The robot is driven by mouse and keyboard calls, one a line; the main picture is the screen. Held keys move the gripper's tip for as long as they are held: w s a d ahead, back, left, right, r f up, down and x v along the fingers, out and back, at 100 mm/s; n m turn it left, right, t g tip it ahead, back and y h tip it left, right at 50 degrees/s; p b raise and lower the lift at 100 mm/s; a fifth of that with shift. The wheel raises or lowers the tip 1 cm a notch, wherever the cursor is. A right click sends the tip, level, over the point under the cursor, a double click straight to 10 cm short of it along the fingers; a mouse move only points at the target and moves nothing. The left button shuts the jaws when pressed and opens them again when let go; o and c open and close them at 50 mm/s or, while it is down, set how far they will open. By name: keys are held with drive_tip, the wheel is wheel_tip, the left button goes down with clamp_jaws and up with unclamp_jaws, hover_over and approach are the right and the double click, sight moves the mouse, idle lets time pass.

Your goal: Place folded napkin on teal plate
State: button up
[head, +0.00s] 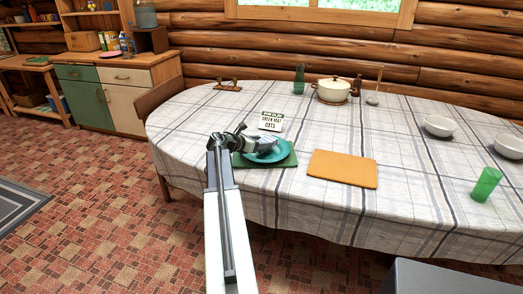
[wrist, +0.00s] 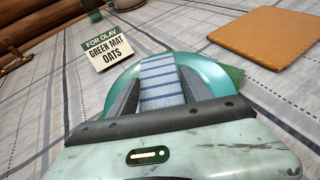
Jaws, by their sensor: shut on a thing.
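The teal plate (wrist: 212,74) lies behind and around the napkin in the wrist view. In the head view my gripper (head: 255,145) is over the teal plate (head: 284,155), at its left side. The fingers and napkin cover part of the plate. I cannot tell whether the napkin touches the plate.
A green mat (head: 290,160) lies under the plate. A card (head: 271,120) reading "FOR OLAV GREEN MAT OATS" stands behind it. An orange mat (head: 342,169) lies bare to the right. A green glass (head: 487,184), white bowls (head: 439,126) and a pot (head: 333,90) stand farther off.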

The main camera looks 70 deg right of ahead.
wheel_tip(320, 180, down, 3)
drive_tip(key=shift+r+b, duration=0.15)
drive_tip(key=shift+b, duration=0.4)
drive_tip(key=shift+s+r, duration=0.1)
drive_tip(key=shift+r, duration=0.1)
drive_tip(key=o, duration=1.4)
drive_tip(key=shift+c, duration=0.2)
drive_tip(key=p+v, duration=0.4)
drive_tip(key=v, duration=0.6)
drive_tip(key=shift+a+r+p, duration=0.3)
drive_tip(key=shift+r+p, duration=0.05)
drive_tip(key=shift+p, duration=0.05)
drive_tip(key=shift+w+a+r, duration=0.15)
drive_tip(key=shift+w+a, duration=0.2)
drive_tip(key=shift+a, duration=0.2)
